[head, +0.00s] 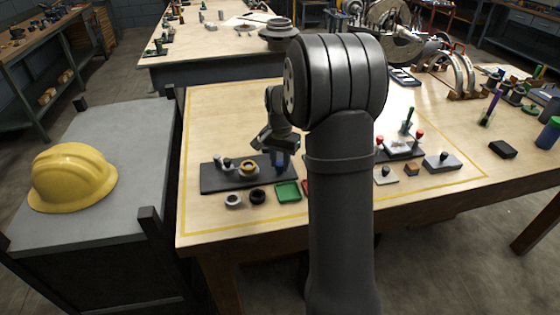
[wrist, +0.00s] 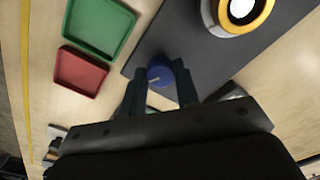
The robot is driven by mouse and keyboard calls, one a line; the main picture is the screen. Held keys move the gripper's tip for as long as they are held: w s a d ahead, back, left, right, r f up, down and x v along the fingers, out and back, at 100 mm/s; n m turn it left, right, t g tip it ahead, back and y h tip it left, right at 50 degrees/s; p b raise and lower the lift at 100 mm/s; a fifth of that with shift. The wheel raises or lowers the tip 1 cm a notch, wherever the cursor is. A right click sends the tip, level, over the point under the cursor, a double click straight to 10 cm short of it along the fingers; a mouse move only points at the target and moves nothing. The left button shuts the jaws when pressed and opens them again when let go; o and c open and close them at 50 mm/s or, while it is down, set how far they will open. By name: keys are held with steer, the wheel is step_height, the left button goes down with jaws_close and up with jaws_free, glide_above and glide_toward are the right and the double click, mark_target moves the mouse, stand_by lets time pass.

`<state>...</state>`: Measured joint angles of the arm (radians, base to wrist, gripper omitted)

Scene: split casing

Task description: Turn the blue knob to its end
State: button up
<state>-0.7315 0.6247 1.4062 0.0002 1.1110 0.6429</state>
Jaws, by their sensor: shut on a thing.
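The blue knob (wrist: 160,76) is in the middle of the wrist view, with a pale pointer mark on its top. It stands on a dark base plate (wrist: 195,40). My gripper (wrist: 160,86) has a finger on each side of the knob and is shut on it. In the head view the knob (head: 279,160) shows as a small blue patch under my gripper (head: 280,152), at the right part of the dark plate (head: 220,184). The knob's lower side is hidden in the wrist view.
An orange-ringed round part (wrist: 238,12) sits on the same plate near the knob. A green tray (wrist: 98,27) and a red tray (wrist: 80,72) lie beside the plate. Two small rings, one grey (head: 233,200) and one black (head: 258,197), lie in front of it.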

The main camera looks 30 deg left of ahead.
mark_target(280, 163)
stand_by(0.4)
steer(key=o, duration=1)
step_height(280, 163, up, 18)
steer(key=shift+f, duration=0.25)
steer(key=shift+f, duration=0.15)
step_height(280, 163, down, 17)
steer(key=shift+f, duration=0.15)
stand_by(0.4)
